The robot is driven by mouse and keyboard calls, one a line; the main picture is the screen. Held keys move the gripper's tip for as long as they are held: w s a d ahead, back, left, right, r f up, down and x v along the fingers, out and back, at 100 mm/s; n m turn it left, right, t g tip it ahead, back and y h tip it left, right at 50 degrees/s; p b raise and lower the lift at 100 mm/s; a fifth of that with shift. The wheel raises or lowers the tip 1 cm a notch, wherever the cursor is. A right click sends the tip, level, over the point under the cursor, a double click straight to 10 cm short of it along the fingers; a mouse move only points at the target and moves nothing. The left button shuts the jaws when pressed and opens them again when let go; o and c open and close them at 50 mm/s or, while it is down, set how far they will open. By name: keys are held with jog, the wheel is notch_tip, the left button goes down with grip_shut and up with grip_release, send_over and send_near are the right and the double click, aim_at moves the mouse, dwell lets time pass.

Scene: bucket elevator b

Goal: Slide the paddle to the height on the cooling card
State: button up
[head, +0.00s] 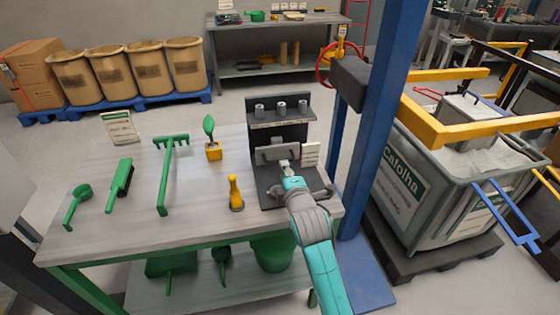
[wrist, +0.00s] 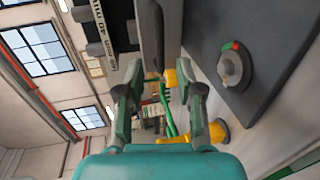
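A dark stand (head: 255,130) on the bench carries a grey horizontal plate with a small block on it, which looks like the paddle (head: 270,155). A white card with print (head: 310,153) stands at its right; it is unreadable in the head view. In the wrist view a printed card (wrist: 104,32) appears sideways and shows "40 min" in part. My gripper (head: 284,166) is in front of the plate; whether they touch is unclear. In the wrist view my gripper (wrist: 160,88) has its fingers apart, with background visible between them.
A round knob (wrist: 235,66) with red and green marks sits on the dark base. A blue post (head: 388,110) rises at right.

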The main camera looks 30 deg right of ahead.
aim_at(279, 155)
jog(key=x, duration=0.7)
jog(key=shift+w+d, duration=0.1)
jog(key=shift+w, duration=0.2)
grip_shut()
